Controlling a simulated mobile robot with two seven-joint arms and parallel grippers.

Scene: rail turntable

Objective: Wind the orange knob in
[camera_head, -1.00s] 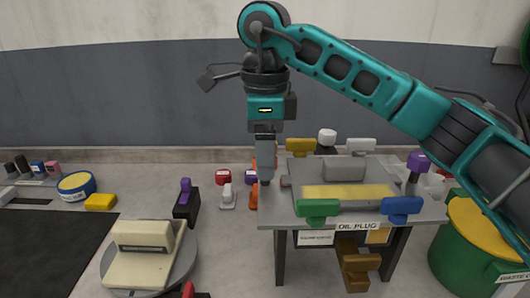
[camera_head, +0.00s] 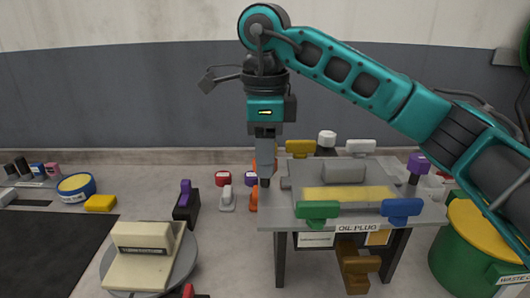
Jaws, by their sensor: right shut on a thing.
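My right gripper (camera_head: 264,178) points straight down at the left edge of the grey stand with the oil plug label. It is shut, and orange parts of the orange knob (camera_head: 275,163) show on both sides of its fingers. The fingers hide most of the knob, so its turn angle cannot be told. A second orange piece (camera_head: 254,200) sits lower, just left of the stand. My left gripper is not in view.
The grey stand (camera_head: 285,215) carries yellow, white, green (camera_head: 317,209), blue (camera_head: 402,207) and purple handles close to the gripper. A turntable with a cream block (camera_head: 143,250) is front left. A green drum (camera_head: 465,255) stands right. Several small coloured parts lie left of the stand.

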